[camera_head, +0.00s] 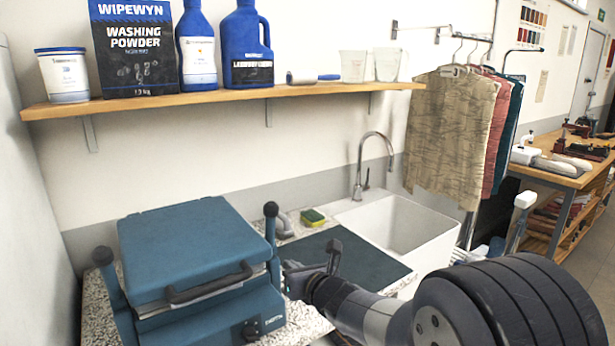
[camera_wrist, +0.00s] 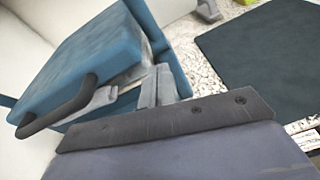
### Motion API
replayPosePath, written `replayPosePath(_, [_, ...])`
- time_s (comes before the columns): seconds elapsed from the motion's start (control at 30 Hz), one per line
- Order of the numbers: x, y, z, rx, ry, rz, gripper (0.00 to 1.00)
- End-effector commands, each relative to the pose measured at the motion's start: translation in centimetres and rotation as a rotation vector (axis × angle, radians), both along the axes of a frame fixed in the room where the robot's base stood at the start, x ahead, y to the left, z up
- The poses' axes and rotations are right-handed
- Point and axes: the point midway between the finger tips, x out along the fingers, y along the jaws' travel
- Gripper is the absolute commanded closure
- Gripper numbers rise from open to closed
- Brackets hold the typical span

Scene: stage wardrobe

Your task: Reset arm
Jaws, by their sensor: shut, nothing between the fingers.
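My gripper (camera_head: 290,280) is at the end of my arm, which reaches in from the lower right in the head view. It is close to the right side of a blue press-like machine (camera_head: 195,245). The machine's lid looks almost closed and has a dark front handle (camera_head: 210,285). In the wrist view the shut fingers (camera_wrist: 165,85) show beside the machine's blue lid (camera_wrist: 90,60) and its dark handle (camera_wrist: 58,108). The fingers hold nothing. I cannot tell whether they touch the machine.
A dark mat (camera_head: 345,255) lies on the speckled counter right of the machine, before a white sink (camera_head: 435,235) with a tall tap (camera_head: 362,160). A sponge (camera_head: 313,216) sits behind the mat. A wooden shelf (camera_head: 220,100) with bottles and boxes hangs above.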

Motion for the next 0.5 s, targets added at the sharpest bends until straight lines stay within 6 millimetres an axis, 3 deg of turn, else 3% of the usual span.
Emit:
replayPosePath(0.03, [0.1,-0.1,-0.9,0.01,-0.015,0.0,1.0])
replayPosePath(0.5, [0.6,-0.2,-3.3,0.118,-0.174,-0.001,1.0])
